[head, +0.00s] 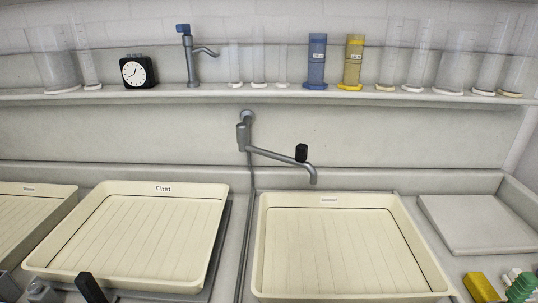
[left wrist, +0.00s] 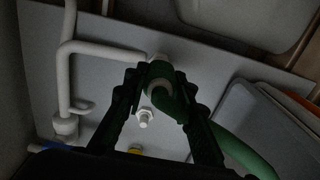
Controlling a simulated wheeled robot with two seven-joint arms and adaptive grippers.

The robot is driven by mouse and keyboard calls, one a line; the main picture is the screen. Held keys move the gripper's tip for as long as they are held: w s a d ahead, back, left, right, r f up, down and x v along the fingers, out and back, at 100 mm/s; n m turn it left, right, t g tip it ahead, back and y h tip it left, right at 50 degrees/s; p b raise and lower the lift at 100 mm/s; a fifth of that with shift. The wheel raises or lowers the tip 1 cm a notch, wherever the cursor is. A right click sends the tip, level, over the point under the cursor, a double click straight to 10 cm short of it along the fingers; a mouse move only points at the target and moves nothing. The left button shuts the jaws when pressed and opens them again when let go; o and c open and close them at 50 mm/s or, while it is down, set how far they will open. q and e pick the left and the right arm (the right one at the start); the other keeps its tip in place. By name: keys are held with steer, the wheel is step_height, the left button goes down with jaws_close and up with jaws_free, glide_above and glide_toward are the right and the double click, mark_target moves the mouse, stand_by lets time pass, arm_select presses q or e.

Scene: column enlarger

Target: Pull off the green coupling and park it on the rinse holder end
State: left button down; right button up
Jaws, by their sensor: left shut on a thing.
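In the left wrist view my left gripper (left wrist: 158,80) is shut on the green coupling (left wrist: 158,70), one dark finger on each side of it. A green hose (left wrist: 235,150) curves from the coupling to the lower right. A pale fitting (left wrist: 156,57) shows right behind the coupling; I cannot tell whether the two are joined. A metal nozzle with a nut (left wrist: 145,117) stands bare just below the coupling. I cannot tell which part is the rinse holder end.
A white bent pipe (left wrist: 66,70) runs left of the gripper. In the head view, cream trays (head: 335,245) lie below a grey swivel faucet (head: 275,155). A shelf (head: 210,95) behind holds a clock (head: 138,71) and several cylinders. Yellow (head: 481,288) and green (head: 522,285) items stand at bottom right.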

arm_select(q)
steer(key=shift+s+r+p, duration=0.1)
steer(key=shift+s+p, duration=0.3)
steer(key=shift+s, duration=0.9)
steer(key=shift+s+a+p, duration=0.1)
steer(key=shift+s+p, duration=0.2)
steer(key=shift+s, duration=1.55)
steer(key=shift+a, duration=0.1)
steer(key=w+a+b, duration=0.1)
steer(key=w+a, duration=0.3)
steer(key=a, duration=0.6)
steer(key=shift+w, duration=0.4)
steer(key=shift+a, duration=0.1)
steer(key=shift+w, duration=0.15)
steer(key=shift+w+b, duration=0.35)
steer(key=shift+w, duration=0.75)
